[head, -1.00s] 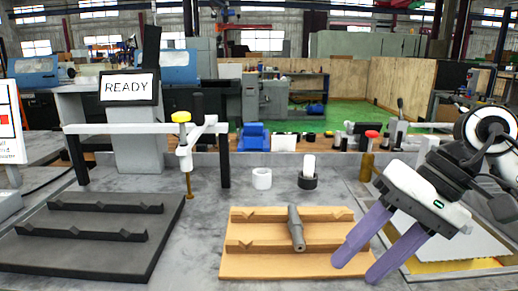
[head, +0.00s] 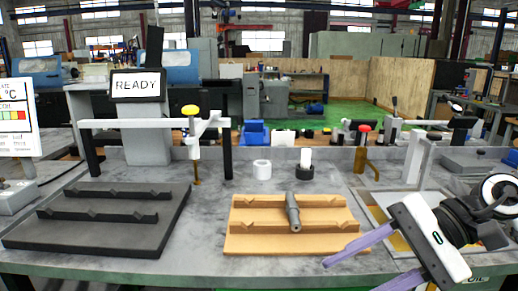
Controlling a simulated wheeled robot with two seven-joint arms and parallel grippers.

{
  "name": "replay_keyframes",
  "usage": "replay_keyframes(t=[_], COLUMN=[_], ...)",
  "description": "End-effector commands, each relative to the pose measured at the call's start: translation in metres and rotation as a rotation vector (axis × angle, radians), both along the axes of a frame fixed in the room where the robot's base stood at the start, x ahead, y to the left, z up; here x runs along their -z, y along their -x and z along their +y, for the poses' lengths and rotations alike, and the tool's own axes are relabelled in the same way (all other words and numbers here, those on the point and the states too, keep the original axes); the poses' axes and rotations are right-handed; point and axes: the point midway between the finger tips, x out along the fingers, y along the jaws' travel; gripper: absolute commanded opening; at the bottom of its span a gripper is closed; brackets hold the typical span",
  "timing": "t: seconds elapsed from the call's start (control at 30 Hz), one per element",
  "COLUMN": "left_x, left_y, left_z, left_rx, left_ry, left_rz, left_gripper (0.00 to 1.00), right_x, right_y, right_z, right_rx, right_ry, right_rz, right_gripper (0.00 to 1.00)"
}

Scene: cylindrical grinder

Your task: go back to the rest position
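My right gripper (head: 362,264) is at the lower right, past the right end of the wooden V-block rack. Its two purple fingers are spread apart, with nothing between them. A grey stepped shaft (head: 293,212) lies across the wooden rack (head: 243,242), apart from the gripper. My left gripper is not in the head view.
A dark V-block rack (head: 60,236) sits at the left. A gauge stand with a yellow knob (head: 190,110) is behind it, by a READY screen (head: 137,85). A white ring (head: 262,170) and a dark ring with a white cylinder (head: 305,170) stand behind the wooden rack.

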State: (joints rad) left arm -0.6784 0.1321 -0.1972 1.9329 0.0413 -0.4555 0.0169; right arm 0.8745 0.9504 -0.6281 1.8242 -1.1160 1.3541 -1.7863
Motion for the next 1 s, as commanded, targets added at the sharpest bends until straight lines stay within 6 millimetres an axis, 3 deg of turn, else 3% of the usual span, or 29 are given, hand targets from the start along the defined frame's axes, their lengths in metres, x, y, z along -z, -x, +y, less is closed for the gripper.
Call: replay_keyframes(t=[0.2,0.37,0.53,0.63,0.7,0.73,0.9,1.0], left_x=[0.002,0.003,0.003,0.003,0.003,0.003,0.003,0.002], left_y=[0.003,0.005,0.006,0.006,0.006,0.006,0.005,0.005], left_z=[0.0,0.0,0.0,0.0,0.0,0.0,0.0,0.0], left_rx=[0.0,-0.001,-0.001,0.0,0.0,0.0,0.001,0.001], left_ry=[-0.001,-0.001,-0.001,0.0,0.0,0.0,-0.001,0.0], left_rz=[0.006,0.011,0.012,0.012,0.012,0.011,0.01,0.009], left_gripper=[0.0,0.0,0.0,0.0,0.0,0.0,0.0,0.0], right_x=[0.015,0.043,0.116,0.176,0.219,0.236,0.31,0.339], right_y=[-0.008,-0.036,-0.056,-0.049,-0.034,-0.026,0.026,0.057], right_z=[0.026,0.006,-0.049,-0.09,-0.118,-0.129,-0.177,-0.196], right_rx=[0.362,0.714,1.105,1.343,1.503,-1.552,-1.373,-1.301], right_ry=[-0.408,-0.745,-1.091,-1.303,-1.454,1.503,1.349,1.292], right_rz=[0.568,1.135,1.729,2.038,2.217,-2.258,-1.835,-1.654], right_gripper=[0.47,0.47,0.47,0.47,0.47,0.47,0.47,0.47])
